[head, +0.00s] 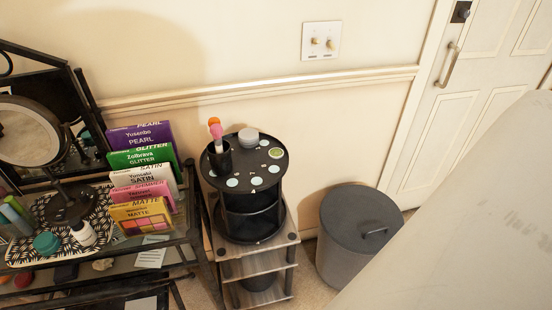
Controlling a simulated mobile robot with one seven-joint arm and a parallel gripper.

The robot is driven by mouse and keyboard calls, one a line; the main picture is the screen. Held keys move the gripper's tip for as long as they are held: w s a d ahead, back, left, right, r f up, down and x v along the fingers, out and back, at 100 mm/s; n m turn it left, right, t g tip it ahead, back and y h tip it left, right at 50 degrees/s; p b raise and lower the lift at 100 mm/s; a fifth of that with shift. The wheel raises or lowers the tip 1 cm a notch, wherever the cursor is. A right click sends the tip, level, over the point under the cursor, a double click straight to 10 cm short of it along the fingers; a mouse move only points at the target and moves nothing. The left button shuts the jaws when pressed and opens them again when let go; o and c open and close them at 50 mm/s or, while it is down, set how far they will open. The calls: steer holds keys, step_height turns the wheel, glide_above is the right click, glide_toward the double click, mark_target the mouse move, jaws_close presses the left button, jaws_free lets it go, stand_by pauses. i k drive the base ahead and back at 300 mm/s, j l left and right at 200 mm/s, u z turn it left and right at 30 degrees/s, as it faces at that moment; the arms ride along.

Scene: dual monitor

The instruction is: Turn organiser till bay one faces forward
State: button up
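The organiser (252,218) is a black round two-level carousel standing on a small wooden shelf stand near the wall. Its top disc (243,187) carries several pale round spots, one green-ringed spot at the right, and small numbers around them. A mark that looks like 4 lies at the front edge of the disc; the other numbers are too small to read surely. The open bay below faces the camera and looks empty. Which bay is bay one cannot be told. A black cup (219,160) with pink and orange-tipped items and a grey round lidded jar (248,137) stand on top. My gripper is not in view.
A grey lidded bin (357,238) stands on the floor right of the wooden stand (262,262). A black vanity table at the left holds a round mirror (29,133) and colourful palettes (143,165). A white door (462,110) is at the right. The lower right is hidden.

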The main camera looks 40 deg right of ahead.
mark_target(254, 209)
steer(key=k+l+u, duration=0.1)
steer(key=l, duration=0.7)
steer(key=k+l+u, duration=0.15)
steer(key=l, duration=0.25)
steer(key=k+l, duration=0.1)
steer(key=l, duration=0.3)
steer(key=k+l+u, duration=0.15)
steer(key=l, duration=0.25)
steer(key=k+l, duration=0.1)
steer(key=l, duration=0.3)
steer(key=l+u, duration=0.1)
steer(key=l, duration=0.25)
steer(key=k+l, duration=0.15)
steer(key=l, duration=0.25)
steer(key=k+l+u, duration=0.1)
steer(key=l, duration=0.3)
steer(key=k+l, duration=0.1)
steer(key=l, duration=0.6)
steer(key=i+j, duration=0.2)
steer(key=i, duration=0.2)
